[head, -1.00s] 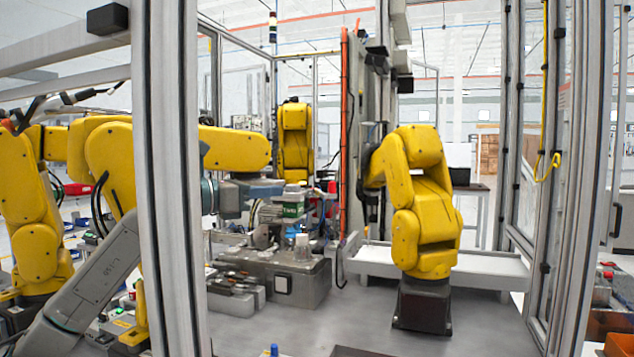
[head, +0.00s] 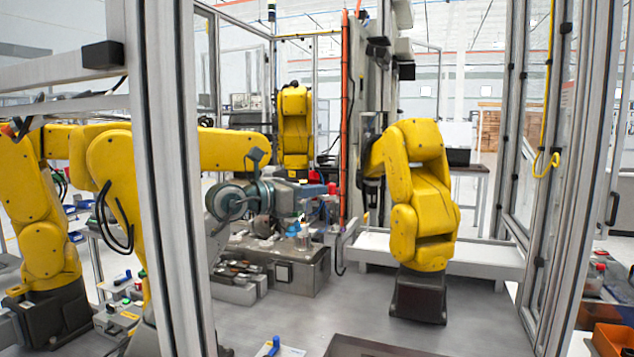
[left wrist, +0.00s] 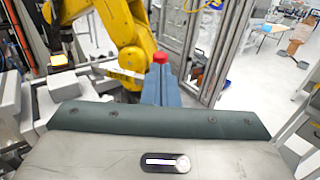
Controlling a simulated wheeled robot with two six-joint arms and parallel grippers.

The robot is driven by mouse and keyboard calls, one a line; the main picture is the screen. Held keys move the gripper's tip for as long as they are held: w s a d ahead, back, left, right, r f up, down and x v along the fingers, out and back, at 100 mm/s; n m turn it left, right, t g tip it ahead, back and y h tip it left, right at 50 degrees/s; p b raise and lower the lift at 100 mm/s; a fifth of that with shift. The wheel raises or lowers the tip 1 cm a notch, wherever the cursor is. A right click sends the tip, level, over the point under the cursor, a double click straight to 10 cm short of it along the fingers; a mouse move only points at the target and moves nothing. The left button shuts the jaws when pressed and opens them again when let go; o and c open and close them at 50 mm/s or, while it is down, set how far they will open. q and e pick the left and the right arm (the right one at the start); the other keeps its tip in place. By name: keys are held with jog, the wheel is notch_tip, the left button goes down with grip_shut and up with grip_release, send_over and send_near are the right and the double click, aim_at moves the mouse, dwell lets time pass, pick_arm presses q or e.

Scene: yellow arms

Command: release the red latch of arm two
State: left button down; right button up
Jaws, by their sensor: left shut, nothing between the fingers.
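My left gripper (head: 318,191) reaches in from the left behind the cage post. In the left wrist view its blue-grey fingers (left wrist: 160,88) are shut with nothing between them. A small red piece (left wrist: 160,57) shows just beyond the fingertips; I cannot tell whether they touch it. A red spot (head: 332,188) also shows at the gripper's tip in the head view, perhaps the same piece. A yellow arm (head: 425,200) on a dark base stands to the right, and part of a yellow arm (left wrist: 127,38) shows in the wrist view. No label marks arm two. My right gripper is not in view.
A thick metal post (head: 165,180) stands in front on the left. More yellow arms (head: 40,200) stand behind it. A grey fixture block (head: 300,272) sits below my left gripper, and a white bench (head: 480,258) stands behind the right yellow arm. An orange bin (head: 612,340) is at lower right.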

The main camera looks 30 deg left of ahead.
aim_at(334, 190)
pick_arm(q)
jog(key=shift+w+d, duration=0.25)
jog(key=shift+w, duration=0.2)
jog(key=shift+w+d+r+p, duration=0.15)
jog(key=shift+w+d+p, duration=0.2)
jog(key=shift+p, duration=0.25)
jog(key=shift+w+d+p, duration=0.75)
jog(key=shift+d, duration=0.05)
jog(key=shift+w+d+n+t+y, duration=0.15)
jog(key=shift+w+n+t+y, duration=0.2)
jog(key=shift+y, duration=0.25)
jog(key=shift+n+y+p, duration=0.35)
jog(key=shift+y, duration=0.15)
jog(key=shift+f, duration=0.2)
